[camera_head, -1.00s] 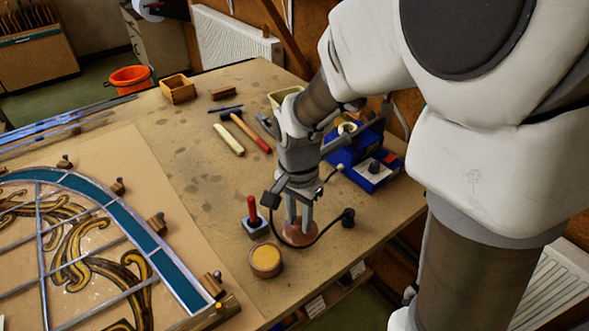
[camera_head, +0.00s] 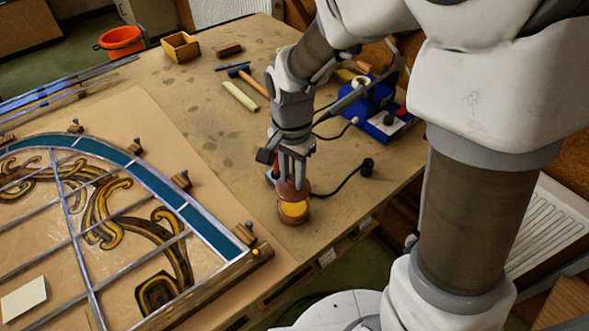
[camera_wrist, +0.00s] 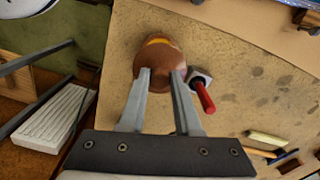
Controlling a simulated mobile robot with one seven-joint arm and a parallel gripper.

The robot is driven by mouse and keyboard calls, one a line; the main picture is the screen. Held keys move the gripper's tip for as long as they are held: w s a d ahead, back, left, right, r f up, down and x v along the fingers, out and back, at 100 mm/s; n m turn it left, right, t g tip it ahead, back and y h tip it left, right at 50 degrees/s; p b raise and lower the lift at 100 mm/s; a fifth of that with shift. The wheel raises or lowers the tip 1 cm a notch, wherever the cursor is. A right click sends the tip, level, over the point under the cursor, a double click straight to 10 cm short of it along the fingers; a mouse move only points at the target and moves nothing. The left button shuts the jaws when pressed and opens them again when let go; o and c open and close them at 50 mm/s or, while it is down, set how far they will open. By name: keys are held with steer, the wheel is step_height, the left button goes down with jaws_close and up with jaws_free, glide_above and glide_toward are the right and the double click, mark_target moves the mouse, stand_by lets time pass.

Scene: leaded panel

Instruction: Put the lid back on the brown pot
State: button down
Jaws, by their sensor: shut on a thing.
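The brown pot (camera_head: 294,216) stands near the table's right front edge, with its yellow contents showing at the top. My gripper (camera_head: 292,184) is shut on the round brown lid (camera_head: 288,192), over the pot's far side. In the wrist view the lid (camera_wrist: 155,70) lies between the fingertips (camera_wrist: 160,74) and hides most of the pot (camera_wrist: 160,39); a strip of yellow shows past its edge. The lid is off centre over the pot. I cannot tell whether it touches the rim.
A red-handled tool (camera_wrist: 204,97) in a grey block stands close beside the lid. A black cable end (camera_head: 366,167) lies to the right. The leaded panel (camera_head: 60,240) fills the left, and a blue soldering station (camera_head: 385,120) stands behind.

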steer(key=shift+f+b, duration=2.45)
steer(key=shift+f, duration=0.75)
steer(key=shift+f, duration=0.1)
steer(key=c, duration=0.5)
jaws_free()
steer(key=o, duration=0.5)
steer(key=shift+c, duration=0.2)
